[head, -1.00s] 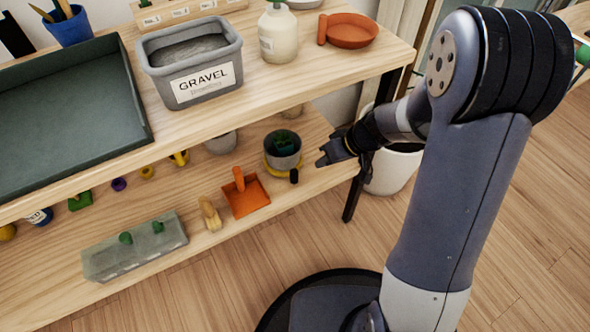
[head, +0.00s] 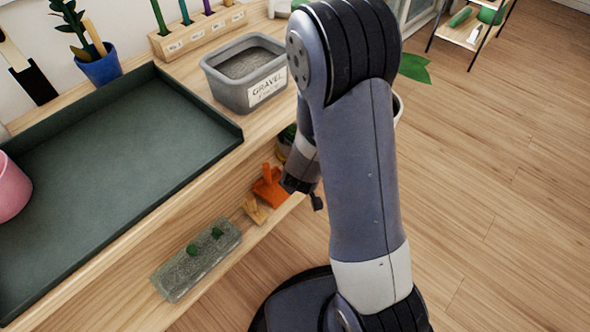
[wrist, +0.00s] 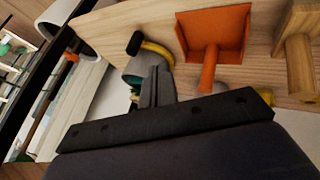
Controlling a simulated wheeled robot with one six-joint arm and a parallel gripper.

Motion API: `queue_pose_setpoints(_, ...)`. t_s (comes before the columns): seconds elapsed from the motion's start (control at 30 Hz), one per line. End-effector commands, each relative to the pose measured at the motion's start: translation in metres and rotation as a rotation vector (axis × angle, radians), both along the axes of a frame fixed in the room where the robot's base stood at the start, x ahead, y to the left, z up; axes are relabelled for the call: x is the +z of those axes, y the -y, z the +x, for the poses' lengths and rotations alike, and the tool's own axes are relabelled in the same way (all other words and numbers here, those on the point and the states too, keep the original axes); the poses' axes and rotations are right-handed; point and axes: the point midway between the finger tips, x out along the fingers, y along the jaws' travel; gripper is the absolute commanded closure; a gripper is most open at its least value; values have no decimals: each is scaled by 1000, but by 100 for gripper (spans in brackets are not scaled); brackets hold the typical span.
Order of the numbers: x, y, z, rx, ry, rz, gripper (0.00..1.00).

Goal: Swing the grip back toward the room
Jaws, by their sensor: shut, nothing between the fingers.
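My gripper (wrist: 157,80) is shut and empty in the wrist view, its dark fingers together and pointing at the lower shelf. A grey pot (wrist: 140,66) and a yellow tool with a black end (wrist: 154,50) are just beyond the fingertips; I cannot tell the exact gap. In the head view my arm's end is by the lower shelf's right part, and my own upper arm covers much of that area. The open room with its wooden floor (head: 500,190) lies to the right.
An orange dustpan (head: 268,188) and a wooden-handled tool (head: 256,212) lie on the lower shelf, near a grey block (head: 197,262). The gravel tub (head: 236,98) and dark green tray (head: 110,170) sit on the bench above. A small shelf rack (head: 470,35) stands at the back right.

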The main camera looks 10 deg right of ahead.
Motion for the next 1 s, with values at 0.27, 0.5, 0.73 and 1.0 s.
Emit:
queue_pose_setpoints(0.27, -50, 6, 31, -2, -3, 2, 100)
queue_pose_setpoints(0.5, -78, 18, 61, -6, 0, 2, 100)
queue_pose_setpoints(0.73, -75, 38, 77, -3, 0, 1, 100)
queue_pose_setpoints(1.0, -74, 41, 80, 0, -2, 2, 100)
